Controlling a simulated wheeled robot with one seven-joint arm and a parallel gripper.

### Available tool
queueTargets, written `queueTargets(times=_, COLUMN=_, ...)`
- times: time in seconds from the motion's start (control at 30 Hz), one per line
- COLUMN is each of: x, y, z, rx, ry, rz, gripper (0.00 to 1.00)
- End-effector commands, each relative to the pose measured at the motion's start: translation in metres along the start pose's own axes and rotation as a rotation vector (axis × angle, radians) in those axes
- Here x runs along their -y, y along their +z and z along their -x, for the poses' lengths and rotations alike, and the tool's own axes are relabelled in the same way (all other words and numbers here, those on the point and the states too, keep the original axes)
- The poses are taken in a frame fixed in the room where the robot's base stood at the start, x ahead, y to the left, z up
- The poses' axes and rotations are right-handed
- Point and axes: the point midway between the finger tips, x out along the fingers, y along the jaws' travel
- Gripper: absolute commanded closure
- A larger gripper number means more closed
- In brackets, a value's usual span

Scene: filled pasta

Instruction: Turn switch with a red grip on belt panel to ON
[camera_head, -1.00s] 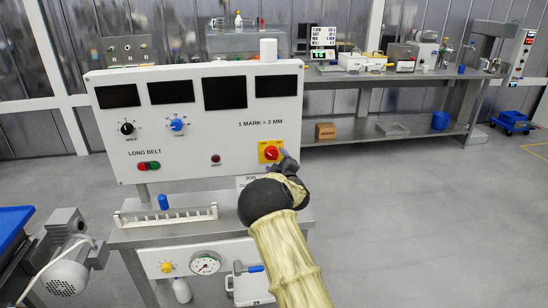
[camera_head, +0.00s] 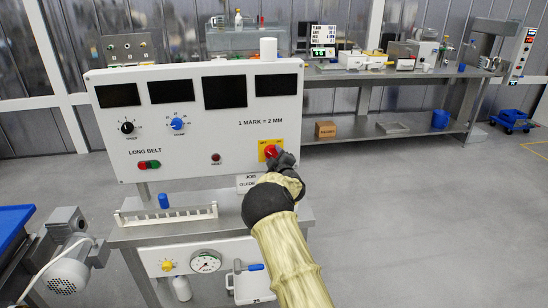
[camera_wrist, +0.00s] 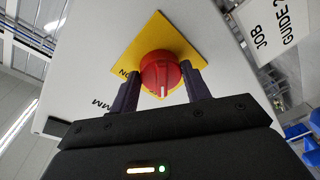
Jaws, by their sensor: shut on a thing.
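The switch's red round grip (camera_head: 270,151) sits on a yellow plate (camera_head: 262,156) at the lower right of the white belt panel (camera_head: 220,135). In the wrist view the red grip (camera_wrist: 158,68) is between the two dark fingers of my gripper (camera_wrist: 161,84), which is shut on it. A white pointer mark on the grip points toward the bottom of that picture. The letters ON show on the plate's left edge there, away from the mark. In the head view my gripper (camera_head: 281,158) partly covers the grip and plate.
The panel also bears a black knob (camera_head: 127,128), a blue knob (camera_head: 177,124), a green and red button pair (camera_head: 149,165) and dark displays. A JOB GUIDE card (camera_head: 246,181) hangs just below the switch.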

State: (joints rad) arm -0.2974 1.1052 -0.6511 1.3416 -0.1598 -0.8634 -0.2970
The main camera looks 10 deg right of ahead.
Motion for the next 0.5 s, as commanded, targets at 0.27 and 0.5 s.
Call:
queueTargets(times=0.27, x=0.0013, y=0.0006, z=0.0001, rx=-0.003, ry=0.003, rz=-0.036, gripper=0.76)
queueTargets(times=0.5, x=0.0025, y=0.0014, z=0.0000, rx=-0.010, ry=0.014, rz=-0.144, gripper=0.76)
